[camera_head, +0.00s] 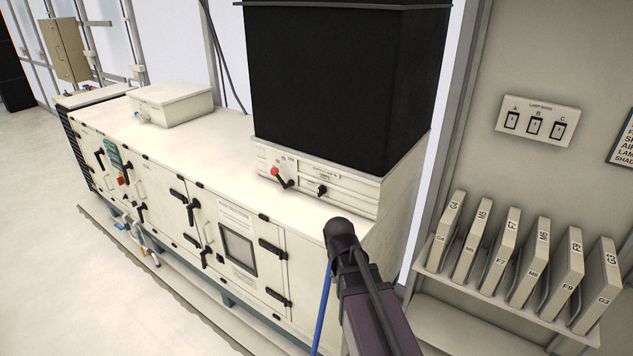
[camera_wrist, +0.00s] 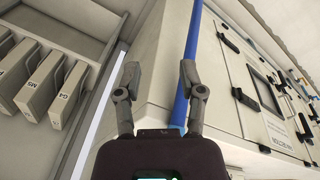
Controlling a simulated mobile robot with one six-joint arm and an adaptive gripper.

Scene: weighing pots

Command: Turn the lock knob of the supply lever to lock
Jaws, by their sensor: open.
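The supply lever (camera_head: 281,176) has a red grip and a dark arm on the cream front panel (camera_head: 305,182) below the large black box. A small black knob (camera_head: 321,190) sits to its right on the same panel; its lettering is too small to read. In the head view my arm reaches up at the lower right, in front of the cabinet corner, and its gripper fingers are hidden. In the wrist view my gripper (camera_wrist: 160,82) is open and empty, with its two fingers apart against the cabinet's end. Neither lever nor knob shows in the wrist view.
A long white cabinet (camera_head: 215,164) with black handles runs leftward, with a pale box (camera_head: 171,103) on top. A shelf of labelled filter boxes (camera_head: 511,254) and a lamp switch plate (camera_head: 537,123) are at right. A blue pole (camera_wrist: 189,60) crosses the wrist view. Open floor lies left.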

